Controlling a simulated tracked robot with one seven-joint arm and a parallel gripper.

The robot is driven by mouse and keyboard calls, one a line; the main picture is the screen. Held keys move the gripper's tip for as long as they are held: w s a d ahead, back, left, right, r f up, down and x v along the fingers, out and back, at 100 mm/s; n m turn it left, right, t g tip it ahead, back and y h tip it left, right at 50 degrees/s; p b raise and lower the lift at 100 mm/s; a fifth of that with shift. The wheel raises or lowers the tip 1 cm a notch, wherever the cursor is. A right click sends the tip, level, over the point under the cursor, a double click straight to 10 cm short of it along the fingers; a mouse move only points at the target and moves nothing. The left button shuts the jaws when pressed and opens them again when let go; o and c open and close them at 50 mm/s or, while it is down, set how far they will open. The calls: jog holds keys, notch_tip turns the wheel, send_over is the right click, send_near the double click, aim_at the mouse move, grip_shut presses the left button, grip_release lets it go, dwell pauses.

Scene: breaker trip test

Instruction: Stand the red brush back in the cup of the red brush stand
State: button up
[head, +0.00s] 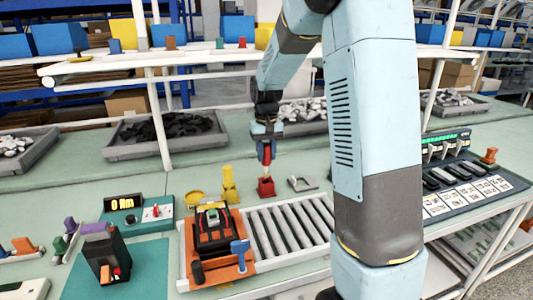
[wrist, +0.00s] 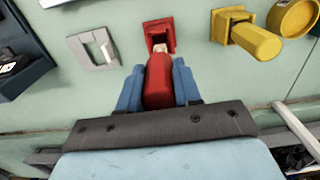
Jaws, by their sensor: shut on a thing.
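My gripper (wrist: 157,82) is shut on the red brush (wrist: 158,78), with a blue finger on each side of its handle. In the head view my gripper (head: 266,146) points down and the red brush (head: 267,156) hangs roughly upright. The red brush stand (head: 265,188) is on the bench right below it. In the wrist view the brush's pale tip is at the opening of the red brush stand (wrist: 157,25). I cannot tell whether the tip is inside the cup or just above it; the handle is clear of it.
A yellow brush in its stand (wrist: 250,38) and a yellow dish (wrist: 293,17) are on one side, a grey square frame (wrist: 94,48) on the other. A roller conveyor (head: 290,230) and an orange tray with a black device (head: 213,235) lie nearer me.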

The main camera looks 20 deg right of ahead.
aim_at(266, 171)
jog(key=shift+f, duration=3)
jog(key=o, duration=1.1)
notch_tip(266, 171, up, 14)
jog(key=shift+f, duration=0.15)
dwell(0.3)
jog(key=s+r+t, duration=0.1)
jog(key=s+r, duration=0.3)
jog(key=s, duration=0.3)
jog(key=s+r+t, duration=0.2)
jog(key=s+r, duration=0.2)
jog(key=s, duration=0.3)
jog(key=s+t, duration=0.1)
jog(key=s, duration=1)
jog(key=s+t, duration=0.1)
jog(key=s, duration=0.4)
jog(key=shift+s+f+t, duration=0.3)
jog(key=shift+s+f, duration=0.1)
